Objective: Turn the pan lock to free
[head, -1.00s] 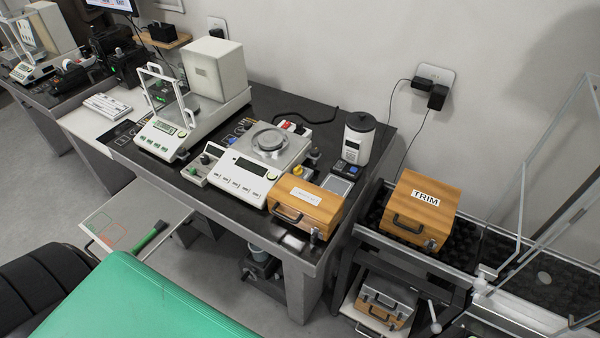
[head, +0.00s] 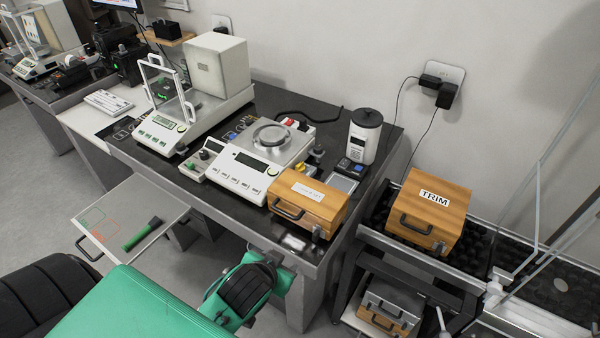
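A white balance (head: 240,178) with a display and a round metal pan (head: 270,134) stands on the dark weighing table (head: 150,163). A small control box (head: 203,160) with a green knob (head: 204,155) sits against its left side. A red part (head: 290,122) shows behind the pan. I cannot tell which of these is the pan lock, or its setting. A green and black part at the table's front edge looks like a link of my arm, apart from the balance. Neither gripper shows.
A wooden case (head: 308,203) stands right of the balance, near the front edge. A glass-shielded balance (head: 165,132) stands to the left, a white canister (head: 363,135) at the back right. A wooden TRIM box (head: 427,215) sits on a lower stand. A pull-out board (head: 115,222) juts out left.

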